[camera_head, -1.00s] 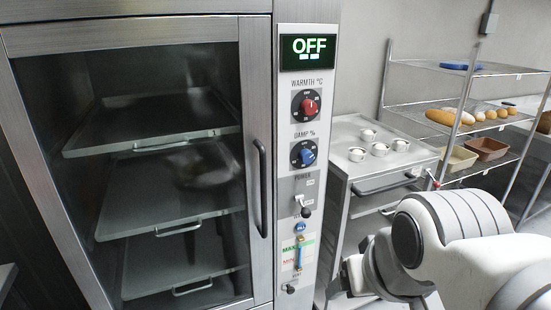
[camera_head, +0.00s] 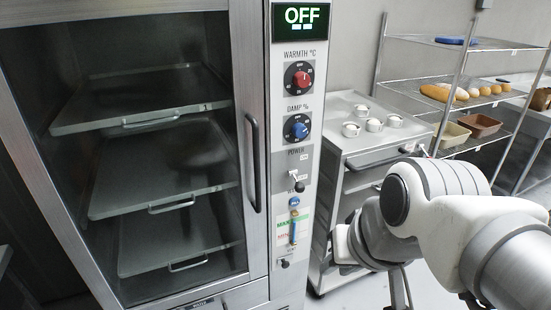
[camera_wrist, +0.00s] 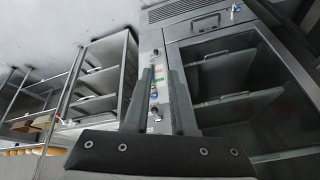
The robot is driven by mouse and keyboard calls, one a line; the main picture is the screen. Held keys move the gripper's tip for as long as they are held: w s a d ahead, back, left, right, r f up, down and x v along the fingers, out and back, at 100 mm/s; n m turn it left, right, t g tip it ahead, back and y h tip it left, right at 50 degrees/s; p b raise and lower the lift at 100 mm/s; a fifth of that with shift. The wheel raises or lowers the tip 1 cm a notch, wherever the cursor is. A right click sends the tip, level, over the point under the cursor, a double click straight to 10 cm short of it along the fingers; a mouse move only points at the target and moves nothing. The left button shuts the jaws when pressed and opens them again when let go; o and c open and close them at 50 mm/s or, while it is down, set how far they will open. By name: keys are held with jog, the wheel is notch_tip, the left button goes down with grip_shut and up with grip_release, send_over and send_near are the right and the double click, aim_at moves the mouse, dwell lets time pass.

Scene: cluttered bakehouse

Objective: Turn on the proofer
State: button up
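The proofer is a tall steel cabinet (camera_head: 252,293) with a glass door, at the left and middle of the head view. Its narrow control panel (camera_head: 277,150) has a display (camera_head: 301,17) reading OFF, a red warmth knob (camera_head: 301,77), a blue damp knob (camera_head: 299,128) and a power lever (camera_head: 297,182) with a black tip pointing down. My arm is right of the panel; my fingers cannot be made out there. In the wrist view my gripper (camera_wrist: 160,73) is open and empty, its two fingers apart, with the control panel (camera_wrist: 152,45) showing beyond and between them.
The door's vertical handle (camera_head: 253,163) stands out just left of the panel. A steel cabinet (camera_head: 358,152) with white ramekins on top is to the right, with a wire rack (camera_head: 455,104) of bread and tins behind. Floor shows below my arm.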

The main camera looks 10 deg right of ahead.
jog(key=a+f+m, duration=0.1)
jog(key=a+f+y+b, duration=0.1)
jog(key=a+f+m+g+y+b, duration=0.1)
jog(key=f, duration=0.1)
jog(key=shift+w+m, duration=0.2)
jog(key=shift+m, duration=0.1)
grip_shut()
jog(key=w+a+f+m+t+y+b, duration=0.1)
jog(key=w+a+f+m+y+b, duration=0.5)
jog(key=m, duration=0.5)
jog(key=w+d+f+m+t+h+b, duration=0.1)
jog(key=w+d+f+m+t+b, duration=0.2)
jog(key=w+m, duration=0.5)
jog(key=w+d+f+m+t+h+b, duration=0.2)
jog(key=w+d+m+t+b, duration=0.3)
jog(key=m, duration=0.6)
jog(key=w+d+f+t, duration=0.1)
jog(key=w+d+t, duration=0.1)
jog(key=w+d, duration=0.1)
jog(key=shift+w+d+f+t+b, duration=0.25)
jog(key=shift+d+t+b, duration=0.05)
jog(key=shift+d, duration=0.45)
